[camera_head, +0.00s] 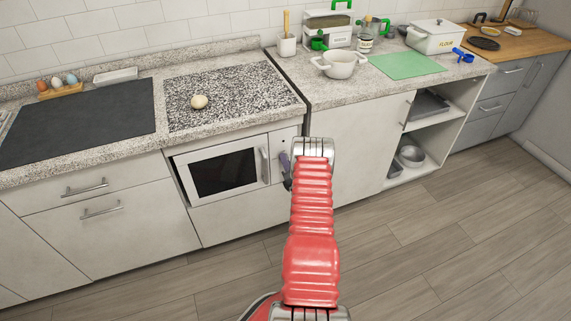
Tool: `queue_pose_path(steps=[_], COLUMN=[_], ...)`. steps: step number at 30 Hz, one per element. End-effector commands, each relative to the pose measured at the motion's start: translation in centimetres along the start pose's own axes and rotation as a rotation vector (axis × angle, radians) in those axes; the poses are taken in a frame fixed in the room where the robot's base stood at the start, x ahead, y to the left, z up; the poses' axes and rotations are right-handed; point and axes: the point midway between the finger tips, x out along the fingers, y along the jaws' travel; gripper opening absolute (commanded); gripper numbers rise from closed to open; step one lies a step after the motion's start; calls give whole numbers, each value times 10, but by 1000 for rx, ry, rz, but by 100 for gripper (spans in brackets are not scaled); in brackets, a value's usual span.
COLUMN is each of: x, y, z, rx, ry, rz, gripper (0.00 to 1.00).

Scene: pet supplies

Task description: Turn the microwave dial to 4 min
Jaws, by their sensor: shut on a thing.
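The white microwave (222,168) is built in under the counter, with a dark window and a vertical handle (264,166) at its right. Its door looks shut. My gripper (285,172) is at the control panel just right of the handle, shut on what appears to be the dial. The dial itself is hidden behind the gripper and my red arm, so its marks and its setting cannot be read.
Drawers flank the microwave on the left. On the counter are a round pale object (199,102), a white pot (339,64), a green mat (407,65) and eggs (57,82). The floor in front is clear.

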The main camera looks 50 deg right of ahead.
Motion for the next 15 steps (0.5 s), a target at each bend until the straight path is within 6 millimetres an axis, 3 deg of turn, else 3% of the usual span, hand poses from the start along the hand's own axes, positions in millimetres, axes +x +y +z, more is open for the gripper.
queue_pose_path(steps=[15], x=[1], y=[0], z=[3], rx=[486], ry=[29], rz=[-34], gripper=[8])
